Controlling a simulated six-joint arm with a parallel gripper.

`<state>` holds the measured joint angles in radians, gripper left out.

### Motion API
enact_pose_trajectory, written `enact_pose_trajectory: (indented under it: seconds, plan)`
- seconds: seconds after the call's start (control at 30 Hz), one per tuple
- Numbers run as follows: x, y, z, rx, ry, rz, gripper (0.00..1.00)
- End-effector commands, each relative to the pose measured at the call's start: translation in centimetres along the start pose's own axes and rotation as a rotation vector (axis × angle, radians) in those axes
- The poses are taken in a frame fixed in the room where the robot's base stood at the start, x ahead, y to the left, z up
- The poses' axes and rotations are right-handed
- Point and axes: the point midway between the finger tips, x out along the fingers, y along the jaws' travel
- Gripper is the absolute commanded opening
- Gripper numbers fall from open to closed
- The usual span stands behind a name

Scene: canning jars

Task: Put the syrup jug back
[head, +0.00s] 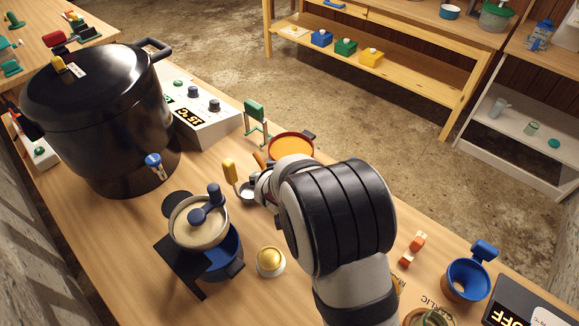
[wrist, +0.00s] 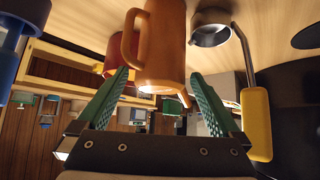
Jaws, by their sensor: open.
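The syrup jug, taken to be the orange-brown one (wrist: 163,45), is in the wrist view, which is upside down. Its handle is on the left and its rim faces the lower part of the picture. My gripper (wrist: 160,76) is open, with a green finger on each side of the jug's rim end; I cannot tell whether either touches it. In the head view my arm hides most of the jug; only a small orange piece (head: 260,160), probably its spout, shows beside my wrist.
A red-orange pan (head: 291,146) stands close behind the jug. A yellow-handled ladle (head: 230,172) is close by; its handle also shows near my right finger in the wrist view (wrist: 257,125).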

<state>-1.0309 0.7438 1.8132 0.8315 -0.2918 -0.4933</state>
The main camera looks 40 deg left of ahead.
Motion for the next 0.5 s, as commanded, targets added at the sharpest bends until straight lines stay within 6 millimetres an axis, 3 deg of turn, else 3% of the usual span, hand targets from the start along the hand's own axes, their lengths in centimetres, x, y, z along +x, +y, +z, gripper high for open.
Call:
enact_pose_trajectory:
  seconds: [0.1,0.33,0.5]
  plan:
    - [1.6,0.0,0.0,0.000,-0.001,-0.001,1.00]
    - [1.9,-0.1,-0.1,0.000,0.000,-0.002,1.00]
    - [1.8,-0.1,-0.1,0.000,-0.001,-0.002,0.69]
